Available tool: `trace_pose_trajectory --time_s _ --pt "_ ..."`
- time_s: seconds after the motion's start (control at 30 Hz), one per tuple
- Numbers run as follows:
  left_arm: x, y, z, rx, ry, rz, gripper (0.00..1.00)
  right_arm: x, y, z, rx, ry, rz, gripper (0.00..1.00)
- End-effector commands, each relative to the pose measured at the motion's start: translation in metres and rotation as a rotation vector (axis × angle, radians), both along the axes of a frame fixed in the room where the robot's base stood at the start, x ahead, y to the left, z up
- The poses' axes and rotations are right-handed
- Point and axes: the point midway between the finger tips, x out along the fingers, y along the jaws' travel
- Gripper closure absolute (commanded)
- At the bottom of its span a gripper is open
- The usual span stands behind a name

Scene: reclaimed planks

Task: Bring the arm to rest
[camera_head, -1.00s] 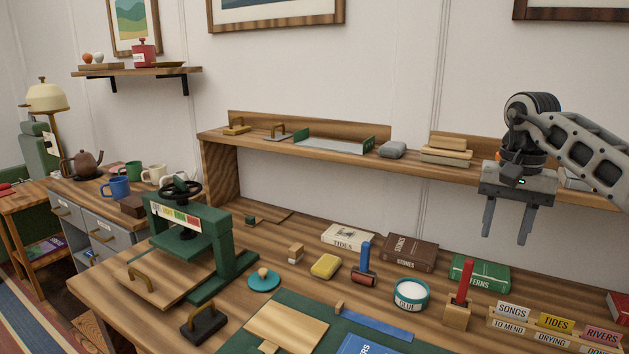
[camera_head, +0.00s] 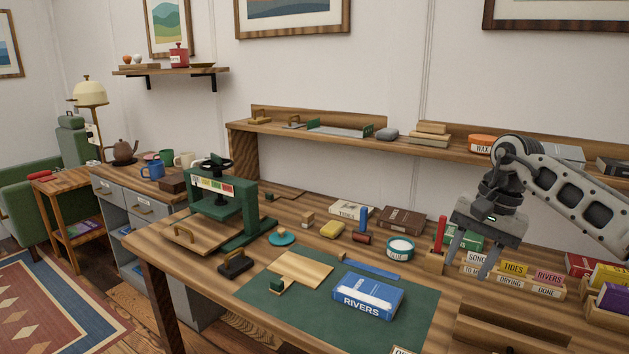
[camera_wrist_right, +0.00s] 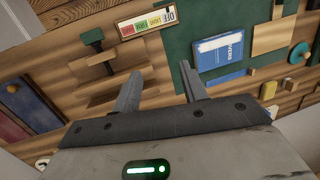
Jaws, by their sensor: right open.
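My right gripper (camera_head: 472,254) is open with nothing between its fingers. In the head view it hangs above the right part of the workbench, in front of the labelled card holder (camera_head: 510,278) and close to the block with the red-handled tool (camera_head: 438,250). In the right wrist view its two fingers (camera_wrist_right: 162,92) stand apart over the bench, with the blue RIVERS book (camera_wrist_right: 220,50) beyond them. That book (camera_head: 367,295) lies on the green mat (camera_head: 290,312) in the head view. My left gripper is not in view.
The wooden shelf (camera_head: 330,134) runs along the wall behind my right arm. The green press (camera_head: 222,205) stands at the bench's left. A glue pot (camera_head: 400,248) stands left of the gripper. Purple and yellow books (camera_head: 610,278) stand at the right edge. The air above the mat is clear.

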Motion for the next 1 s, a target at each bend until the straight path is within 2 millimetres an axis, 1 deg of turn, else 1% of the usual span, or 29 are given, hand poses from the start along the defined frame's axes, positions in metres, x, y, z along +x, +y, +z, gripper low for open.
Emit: trace_pose_trajectory --time_s 0.03,0.07,0.17,0.27,0.33,0.37,0.4,0.43,0.47,0.5,0.53,0.57,0.6,0.67,0.7,0.77,0.8,0.87,0.9,0.97,1.0 --pt "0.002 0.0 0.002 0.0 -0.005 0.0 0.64 -0.002 0.016 -0.011 0.044 0.007 -0.006 0.57" --pt "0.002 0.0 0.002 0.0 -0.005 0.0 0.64 -0.002 0.025 -0.016 0.072 0.011 -0.015 0.57" --pt "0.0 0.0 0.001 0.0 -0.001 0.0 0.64 -0.007 0.06 -0.036 0.185 0.036 -0.052 0.57" --pt "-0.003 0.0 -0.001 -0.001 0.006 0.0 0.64 -0.019 0.106 -0.059 0.343 0.09 -0.117 0.57" --pt "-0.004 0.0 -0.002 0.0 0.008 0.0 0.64 -0.033 0.148 -0.074 0.501 0.166 -0.196 0.57" --pt "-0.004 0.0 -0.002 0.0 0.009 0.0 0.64 -0.042 0.169 -0.079 0.583 0.216 -0.243 0.57" --pt "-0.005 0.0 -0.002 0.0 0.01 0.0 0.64 -0.055 0.197 -0.084 0.704 0.299 -0.321 0.57" --pt "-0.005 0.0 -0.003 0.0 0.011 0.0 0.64 -0.064 0.216 -0.085 0.797 0.372 -0.391 0.57" --pt "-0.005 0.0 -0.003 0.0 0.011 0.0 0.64 -0.073 0.233 -0.084 0.887 0.452 -0.464 0.57" --pt "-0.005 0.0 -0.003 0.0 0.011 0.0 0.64 -0.083 0.251 -0.081 1.0 0.569 -0.568 0.57" --pt "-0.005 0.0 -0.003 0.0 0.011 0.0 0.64 -0.089 0.262 -0.078 1.08 0.664 -0.65 0.57" --pt "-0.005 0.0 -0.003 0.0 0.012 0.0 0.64 -0.095 0.271 -0.075 1.156 0.764 -0.736 0.57" --pt "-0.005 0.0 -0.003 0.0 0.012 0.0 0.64 -0.1 0.278 -0.07 1.251 0.908 -0.852 0.57" --pt "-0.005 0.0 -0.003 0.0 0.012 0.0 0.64 -0.106 0.281 -0.066 1.375 1.142 -1.038 0.57" --pt "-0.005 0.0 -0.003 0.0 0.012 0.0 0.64 -0.107 0.279 -0.066 1.447 1.308 -1.167 0.57" --pt "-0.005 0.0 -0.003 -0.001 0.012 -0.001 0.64 -0.108 0.269 -0.07 1.536 1.572 -1.363 0.57" --pt "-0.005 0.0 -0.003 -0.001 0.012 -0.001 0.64 -0.11 0.259 -0.078 1.582 1.758 -1.493 0.57" --pt "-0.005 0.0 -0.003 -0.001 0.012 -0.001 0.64 -0.113 0.24 -0.094 1.631 2.047 -1.688 0.57" --pt "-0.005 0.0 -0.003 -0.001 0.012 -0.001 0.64 -0.118 0.226 -0.109 -1.463 -1.996 1.614 0.57" --pt "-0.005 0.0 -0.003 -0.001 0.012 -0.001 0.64 -0.13 0.204 -0.136 -1.193 -1.852 1.447 0.57" --pt "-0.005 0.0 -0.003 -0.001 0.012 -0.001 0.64 -0.142 0.19 -0.155 -1.031 -1.747 1.332 0.57"
